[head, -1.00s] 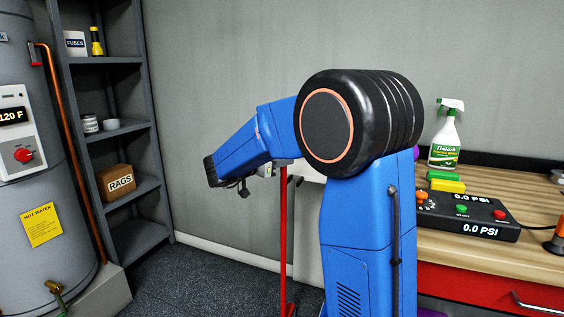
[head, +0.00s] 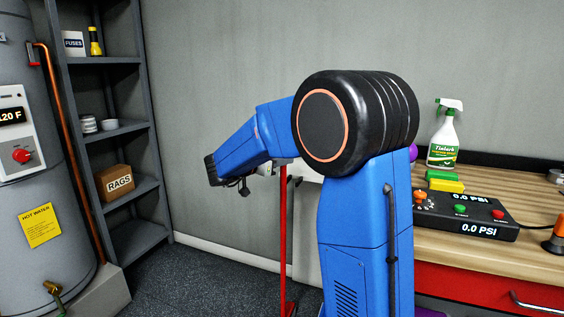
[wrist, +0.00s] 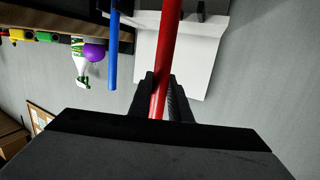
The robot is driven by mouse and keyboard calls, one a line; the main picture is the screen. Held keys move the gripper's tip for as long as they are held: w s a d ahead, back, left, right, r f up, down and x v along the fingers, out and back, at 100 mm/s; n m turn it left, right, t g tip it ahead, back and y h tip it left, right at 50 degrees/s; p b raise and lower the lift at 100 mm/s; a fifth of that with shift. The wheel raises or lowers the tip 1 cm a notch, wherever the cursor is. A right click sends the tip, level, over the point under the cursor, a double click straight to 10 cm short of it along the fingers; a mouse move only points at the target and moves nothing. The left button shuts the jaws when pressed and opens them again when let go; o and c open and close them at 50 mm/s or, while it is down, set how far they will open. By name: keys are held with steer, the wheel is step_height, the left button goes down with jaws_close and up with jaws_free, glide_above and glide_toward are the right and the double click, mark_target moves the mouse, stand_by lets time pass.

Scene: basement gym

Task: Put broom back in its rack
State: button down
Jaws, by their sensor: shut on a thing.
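The broom's red handle (wrist: 166,55) runs between the two black fingers of my gripper (wrist: 161,92) in the wrist view, and they are shut on it. I cannot tell whether the handle touches a clip.
A blue handle (wrist: 113,55) hangs beside the red one. A workbench (head: 480,263) on the right carries a spray bottle (head: 443,140) and a pressure control box (head: 466,214). Grey shelves (head: 135,190) and a water heater (head: 38,170) stand left. Some floor (head: 205,275) is clear.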

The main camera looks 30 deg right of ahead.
steer(key=w+d, duration=0.7)
steer(key=d, duration=0.1)
steer(key=shift+d, duration=0.35)
stand_by(1.4)
steer(key=shift+r, duration=0.1)
steer(key=shift+f, duration=0.55)
steer(key=c, duration=1.6)
jaws_free()
steer(key=shift+s, duration=0.1)
steer(key=shift+o, duration=0.2)
steer(key=shift+f, duration=0.1)
